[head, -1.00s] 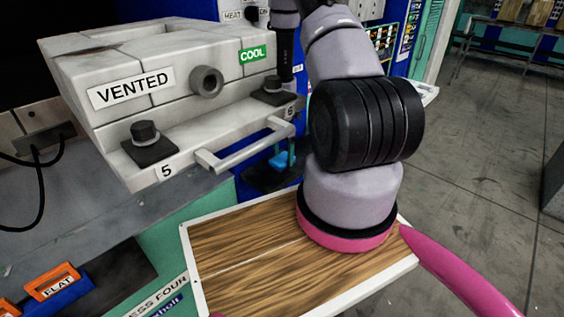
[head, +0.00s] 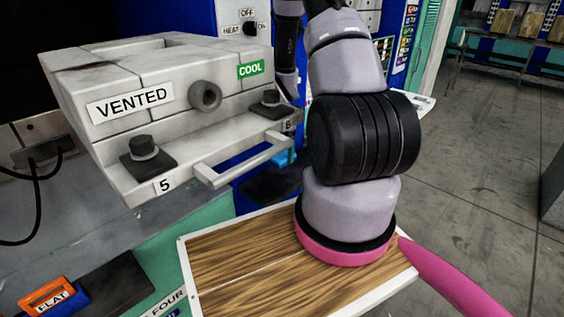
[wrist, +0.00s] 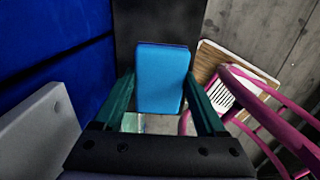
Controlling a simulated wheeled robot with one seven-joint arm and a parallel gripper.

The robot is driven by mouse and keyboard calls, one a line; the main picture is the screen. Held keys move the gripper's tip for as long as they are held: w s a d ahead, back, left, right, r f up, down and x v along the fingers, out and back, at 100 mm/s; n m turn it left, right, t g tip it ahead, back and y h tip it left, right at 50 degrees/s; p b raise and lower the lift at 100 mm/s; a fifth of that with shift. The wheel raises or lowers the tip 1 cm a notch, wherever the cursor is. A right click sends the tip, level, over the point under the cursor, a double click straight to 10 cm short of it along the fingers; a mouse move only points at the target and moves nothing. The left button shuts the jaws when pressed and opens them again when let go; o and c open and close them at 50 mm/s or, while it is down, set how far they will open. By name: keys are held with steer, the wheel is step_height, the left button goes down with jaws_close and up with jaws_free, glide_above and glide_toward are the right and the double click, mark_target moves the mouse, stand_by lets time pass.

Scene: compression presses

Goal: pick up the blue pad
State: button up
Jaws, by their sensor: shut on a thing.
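The blue pad (wrist: 161,78) is a flat, bright blue slab between the two green fingers of my gripper (wrist: 159,82) in the wrist view. The fingers are shut on its sides. In the head view only a small part of the pad (head: 283,158) shows, between the press's handle and my arm. My gripper is mostly hidden there behind the arm. The pad appears raised above a dark mat (head: 268,184).
A grey mold marked VENTED (head: 130,103), with a bar handle (head: 240,160), stands close left of my arm. A wooden board with white rim (head: 235,262) lies below. A FLAT orange tag (head: 48,295) is at lower left. Open floor lies right.

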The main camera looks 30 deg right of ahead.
steer(key=s+d, duration=0.3)
steer(key=s, duration=0.6)
steer(key=s+d, duration=0.3)
steer(key=s, duration=0.6)
steer(key=shift+d+f, duration=0.15)
steer(key=shift+d, duration=0.1)
